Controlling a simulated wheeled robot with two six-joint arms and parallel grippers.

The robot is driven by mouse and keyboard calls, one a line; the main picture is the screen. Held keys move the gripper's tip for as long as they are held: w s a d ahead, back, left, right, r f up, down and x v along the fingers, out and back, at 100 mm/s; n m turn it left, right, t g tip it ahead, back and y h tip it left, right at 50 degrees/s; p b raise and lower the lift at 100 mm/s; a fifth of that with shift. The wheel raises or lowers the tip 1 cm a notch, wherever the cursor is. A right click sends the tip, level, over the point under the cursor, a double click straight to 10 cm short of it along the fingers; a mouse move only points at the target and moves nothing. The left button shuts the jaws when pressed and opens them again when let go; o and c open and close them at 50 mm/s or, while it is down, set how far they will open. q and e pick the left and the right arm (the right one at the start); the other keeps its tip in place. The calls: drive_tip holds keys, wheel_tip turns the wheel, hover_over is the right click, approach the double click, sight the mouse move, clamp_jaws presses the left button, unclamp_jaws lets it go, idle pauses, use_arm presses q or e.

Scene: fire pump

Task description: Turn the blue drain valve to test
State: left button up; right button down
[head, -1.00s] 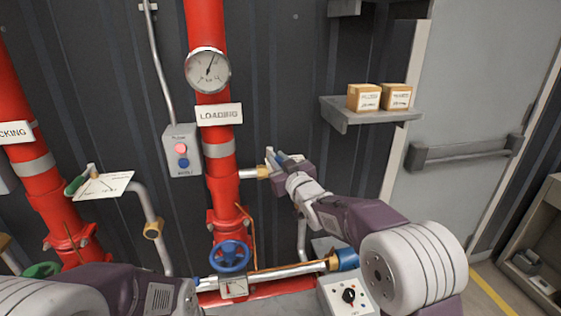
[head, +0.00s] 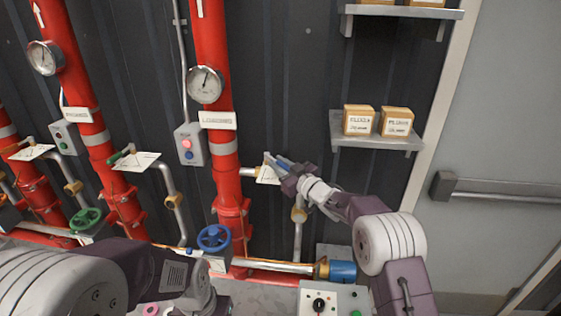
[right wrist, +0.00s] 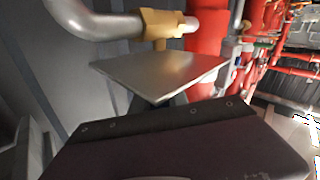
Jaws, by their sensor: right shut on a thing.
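The blue drain valve's lever (head: 284,163) shows as a small blue piece between the fingers of my right gripper (head: 277,163). My right gripper is shut on it, beside the second red riser. A white marked card (head: 267,174) sits just behind and below the fingers. In the right wrist view, the plate (right wrist: 160,70) hides the lever and fingertips; a brass fitting (right wrist: 160,26) on a grey pipe is behind it. The lever's exact angle against the card's marks cannot be read. My left arm crosses the lower left; its gripper is not visible.
A blue handwheel (head: 213,238) is low on the same riser (head: 224,150). A control box (head: 330,300) stands at the bottom. A shelf (head: 375,144) with boxes is right of my gripper, with a grey door (head: 500,130) beyond. Other risers stand left.

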idle(0.4)
drive_tip(key=c, duration=1.3)
unclamp_jaws()
drive_tip(key=shift+s+d, duration=0.15)
drive_tip(key=b+v, duration=0.3)
drive_tip(key=v, duration=0.5)
drive_tip(key=shift+s+d, duration=0.25)
drive_tip(key=shift+d, duration=0.05)
